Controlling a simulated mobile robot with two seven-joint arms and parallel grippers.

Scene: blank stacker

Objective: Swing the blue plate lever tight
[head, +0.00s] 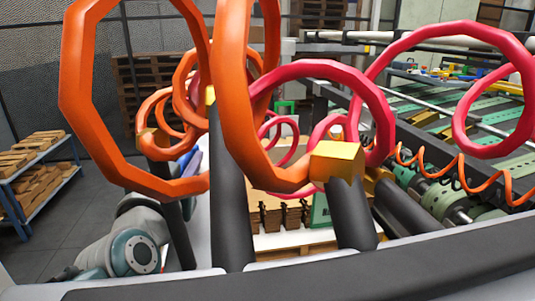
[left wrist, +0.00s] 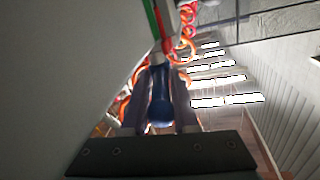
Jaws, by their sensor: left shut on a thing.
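The blue plate lever (left wrist: 160,108) shows in the left wrist view as a dark blue, rounded handle pointing toward the camera. My left gripper (left wrist: 161,85) has one finger on each side of it and is shut on it. The lever's far end and its pivot are not clear. In the head view my left arm comes in from the lower left and passes behind black posts and orange rings. A small bluish patch (head: 191,164) shows there between the posts, too covered to tell lever from gripper. My right gripper is in neither view.
Large orange rings (head: 75,110) and red rings (head: 385,70) on black posts block much of the head view. A pale machine panel (left wrist: 70,60) stands close at the left in the wrist view. A blue shelf (head: 35,165) with wooden pieces stands at far left; grey floor lies beside it.

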